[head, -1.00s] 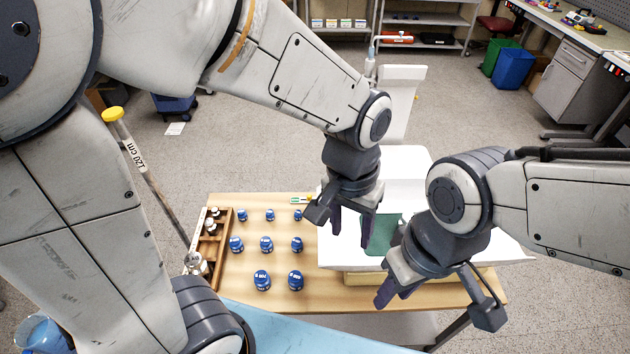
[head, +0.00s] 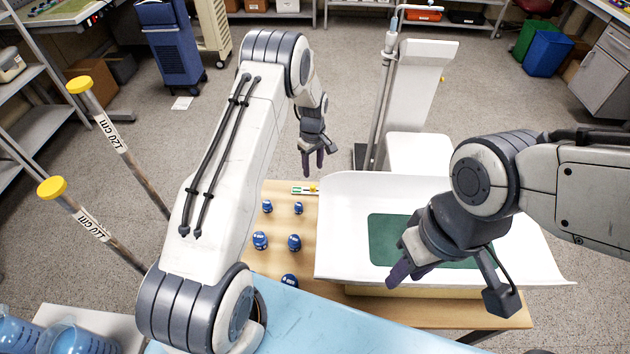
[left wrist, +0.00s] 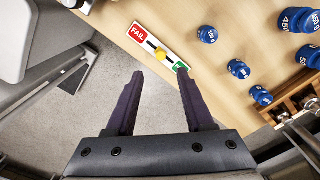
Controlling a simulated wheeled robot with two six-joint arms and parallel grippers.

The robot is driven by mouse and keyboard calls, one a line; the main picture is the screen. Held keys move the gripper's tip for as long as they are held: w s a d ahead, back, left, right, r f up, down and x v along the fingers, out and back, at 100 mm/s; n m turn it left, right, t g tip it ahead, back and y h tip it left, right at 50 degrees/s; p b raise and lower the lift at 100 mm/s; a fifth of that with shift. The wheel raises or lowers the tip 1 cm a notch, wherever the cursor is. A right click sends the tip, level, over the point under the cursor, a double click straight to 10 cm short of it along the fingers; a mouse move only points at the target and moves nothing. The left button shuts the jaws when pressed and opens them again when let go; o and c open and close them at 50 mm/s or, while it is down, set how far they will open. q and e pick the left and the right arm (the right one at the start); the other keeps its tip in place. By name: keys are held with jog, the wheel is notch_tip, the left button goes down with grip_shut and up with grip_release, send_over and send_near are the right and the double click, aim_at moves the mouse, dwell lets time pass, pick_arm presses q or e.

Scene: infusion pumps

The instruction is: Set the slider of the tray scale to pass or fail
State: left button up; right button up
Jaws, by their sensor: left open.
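The scale's slider strip (head: 305,189) lies flat at the far edge of the wooden table, beside the white tray. In the left wrist view it shows a red FAIL end (left wrist: 143,34), a dark slot and a green end (left wrist: 181,67). The yellow slider knob (left wrist: 161,52) sits about midway between them. My left gripper (head: 313,163) is open and empty near the strip; in the left wrist view its fingertips (left wrist: 160,73) are apart, with the knob between and beyond them. My right gripper (head: 402,268) hangs over the tray; its finger gap is not clear.
The white tray (head: 345,215) with a green mat (head: 385,240) fills the table's right part. Several blue weights (head: 294,242) stand to the left of it. A wooden rack (left wrist: 290,104) shows in the left wrist view. A white scale with a pole (head: 383,90) stands behind the table.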

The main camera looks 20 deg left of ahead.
aim_at(313, 186)
pick_arm(q)
notch_tip(313, 186, down, 8)
jog(key=shift+f+p, duration=0.1)
jog(key=shift+p, duration=0.7)
grip_shut()
dwell(0.9)
